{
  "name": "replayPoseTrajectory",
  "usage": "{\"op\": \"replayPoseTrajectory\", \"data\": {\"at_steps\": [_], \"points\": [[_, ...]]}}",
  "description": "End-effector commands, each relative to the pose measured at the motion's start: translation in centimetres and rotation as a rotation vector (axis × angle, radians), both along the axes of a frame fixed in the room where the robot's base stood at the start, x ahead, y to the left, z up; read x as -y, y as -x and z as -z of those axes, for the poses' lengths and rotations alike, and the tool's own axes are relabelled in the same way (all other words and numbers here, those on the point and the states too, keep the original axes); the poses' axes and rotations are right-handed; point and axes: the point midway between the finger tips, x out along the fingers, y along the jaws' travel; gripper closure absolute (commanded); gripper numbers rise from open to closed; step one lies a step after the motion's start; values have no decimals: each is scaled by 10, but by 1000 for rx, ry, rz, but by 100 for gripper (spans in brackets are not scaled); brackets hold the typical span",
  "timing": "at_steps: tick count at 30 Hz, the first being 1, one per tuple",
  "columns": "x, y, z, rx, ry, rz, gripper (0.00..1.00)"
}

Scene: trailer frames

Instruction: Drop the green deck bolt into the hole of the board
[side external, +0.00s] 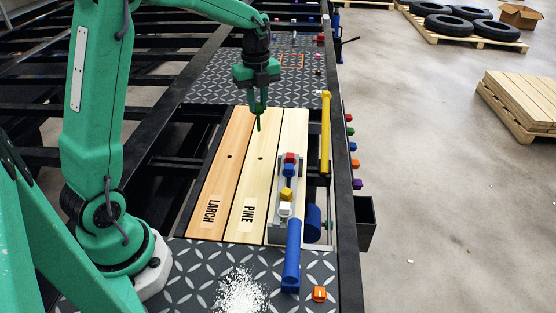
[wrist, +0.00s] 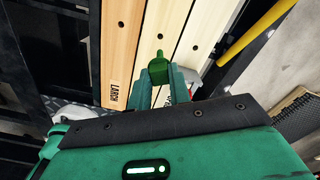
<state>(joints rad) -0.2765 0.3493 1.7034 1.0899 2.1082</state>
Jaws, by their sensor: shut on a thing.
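My gripper (side external: 259,104) is shut on the green deck bolt (side external: 259,122), which hangs point down above the boards. In the wrist view the bolt's head (wrist: 158,68) shows between my fingers (wrist: 160,88). The orange-brown larch board (side external: 229,150) lies at the left, with a dark hole. The pale pine board (side external: 254,178) lies in the middle; its hole (wrist: 160,37) is just beyond the bolt in the wrist view. A third pale board (side external: 293,122) lies at the right, with a hole visible in the wrist view. The bolt is apart from the boards.
A grey rack (side external: 279,224) with red, blue, yellow and white bolts stands on the right board. A blue cylinder (side external: 292,250), an orange block (side external: 319,294) and white granules (side external: 240,292) are at the front. A yellow bar (side external: 325,130) runs along the right side.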

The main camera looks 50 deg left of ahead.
Motion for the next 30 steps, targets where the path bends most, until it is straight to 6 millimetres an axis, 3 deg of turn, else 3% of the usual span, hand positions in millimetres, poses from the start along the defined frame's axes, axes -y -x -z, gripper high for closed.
{"op": "replayPoseTrajectory", "data": {"at_steps": [3, 7, 30], "points": [[0, 0, 18, -2, 0, 0, 100], [0, 0, 28, 0, 0, 1, 100], [0, 0, 40, 0, 0, 1, 100]]}}
